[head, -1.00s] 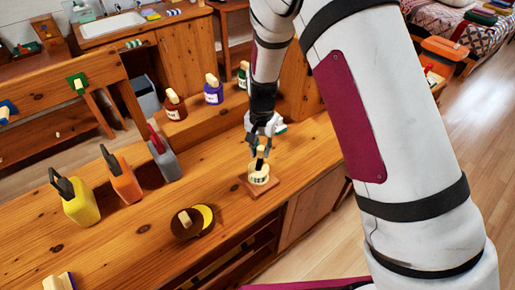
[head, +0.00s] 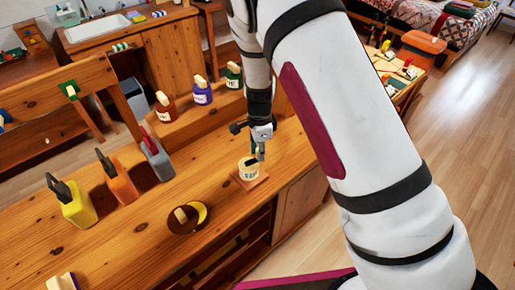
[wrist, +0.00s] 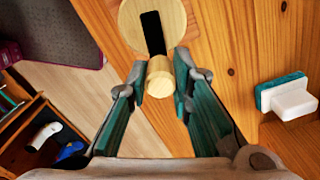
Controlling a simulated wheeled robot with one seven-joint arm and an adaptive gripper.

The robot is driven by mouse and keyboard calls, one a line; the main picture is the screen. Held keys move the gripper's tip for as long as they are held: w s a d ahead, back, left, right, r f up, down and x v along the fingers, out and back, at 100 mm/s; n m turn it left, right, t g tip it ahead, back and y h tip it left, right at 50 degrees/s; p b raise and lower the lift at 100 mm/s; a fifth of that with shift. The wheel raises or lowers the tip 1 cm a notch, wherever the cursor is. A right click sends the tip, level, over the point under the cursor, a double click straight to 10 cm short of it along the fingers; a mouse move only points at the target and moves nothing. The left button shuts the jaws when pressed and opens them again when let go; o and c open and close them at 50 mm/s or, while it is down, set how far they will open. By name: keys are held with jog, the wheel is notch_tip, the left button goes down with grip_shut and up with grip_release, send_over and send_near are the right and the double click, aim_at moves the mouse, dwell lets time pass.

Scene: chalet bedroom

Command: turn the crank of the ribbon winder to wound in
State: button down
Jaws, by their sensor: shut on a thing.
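The ribbon winder stands on a square wooden base (head: 249,181) near the counter's front edge. It has a cream drum (head: 247,171) with dark marks, and its round pale top (wrist: 183,22) shows in the wrist view. A black crank arm (wrist: 152,32) lies across the top and ends in a pale wooden knob (wrist: 159,77). My gripper (head: 260,157) is at the winder's far right side, pointing down. In the wrist view, my gripper's fingers (wrist: 160,88) are on both sides of the knob, shut on it. The drum's lower part is hidden in the wrist view.
A dark round dish with a yellow piece (head: 187,220) lies to the left. Yellow (head: 77,207), orange (head: 122,187) and grey (head: 158,163) containers stand further left. Several bottles (head: 202,93) stand behind. A teal and white block (wrist: 287,96) is beside the gripper in the wrist view.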

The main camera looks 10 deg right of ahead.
jog(key=shift+s+a+m+p, duration=0.15)
jog(key=shift+s+m+p, duration=0.4)
jog(key=shift+m, duration=1.7)
jog(key=shift+s+a+m+p, duration=0.2)
jog(key=shift+s+m, duration=0.7)
jog(key=shift+m, duration=1.3)
jog(key=shift+s+a+m+p, duration=0.25)
jog(key=shift+s+m, duration=0.45)
jog(key=shift+m, duration=1.55)
jog(key=shift+d, duration=0.1)
jog(key=c, duration=1.4)
grip_release()
notch_tip(320, 180, up, 12)
